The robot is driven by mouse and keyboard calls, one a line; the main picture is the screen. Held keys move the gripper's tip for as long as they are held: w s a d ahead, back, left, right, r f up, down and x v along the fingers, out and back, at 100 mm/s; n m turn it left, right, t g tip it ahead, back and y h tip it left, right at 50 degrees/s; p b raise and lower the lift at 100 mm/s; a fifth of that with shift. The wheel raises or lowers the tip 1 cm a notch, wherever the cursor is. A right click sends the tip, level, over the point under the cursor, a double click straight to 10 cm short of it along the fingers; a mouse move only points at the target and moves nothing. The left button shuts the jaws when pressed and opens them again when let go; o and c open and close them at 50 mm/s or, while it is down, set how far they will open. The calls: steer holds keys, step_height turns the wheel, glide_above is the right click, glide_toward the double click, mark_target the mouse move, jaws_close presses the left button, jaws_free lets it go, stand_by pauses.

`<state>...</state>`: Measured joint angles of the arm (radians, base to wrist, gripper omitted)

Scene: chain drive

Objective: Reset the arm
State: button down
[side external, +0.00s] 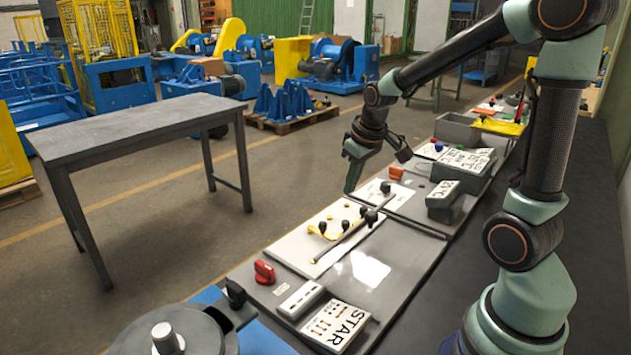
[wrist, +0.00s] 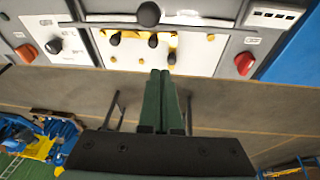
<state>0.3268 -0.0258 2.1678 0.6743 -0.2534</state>
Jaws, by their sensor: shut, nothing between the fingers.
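My gripper (side external: 352,180) hangs in the air above the far edge of the work panel, clear of every part in the side view. Its two green fingers (wrist: 164,74) are together and empty in the wrist view. The chain drive board (side external: 298,250) is a white plate on the panel. It carries a yellow part (side external: 325,234) with several dark knobs and small yellow pegs. A rod with a black ball knob (side external: 371,217) lies across the board. In the wrist view the white board (wrist: 107,50) is just beyond the fingertips.
An orange knob (side external: 396,173) and grey boxes (side external: 443,196) are farther along. A grey table (side external: 140,118) stands across the floor. The air around the gripper is free.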

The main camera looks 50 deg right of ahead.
steer(key=s+a+r+t, duration=0.1)
steer(key=s+a+r, duration=0.2)
steer(key=a, duration=0.3)
steer(key=s+a+r+t+y, duration=0.1)
steer(key=s+a+r, duration=0.3)
steer(key=s+a, duration=0.1)
steer(key=shift+s+a+r+n, duration=0.15)
steer(key=shift+s+a+n, duration=0.25)
steer(key=shift+a, duration=0.4)
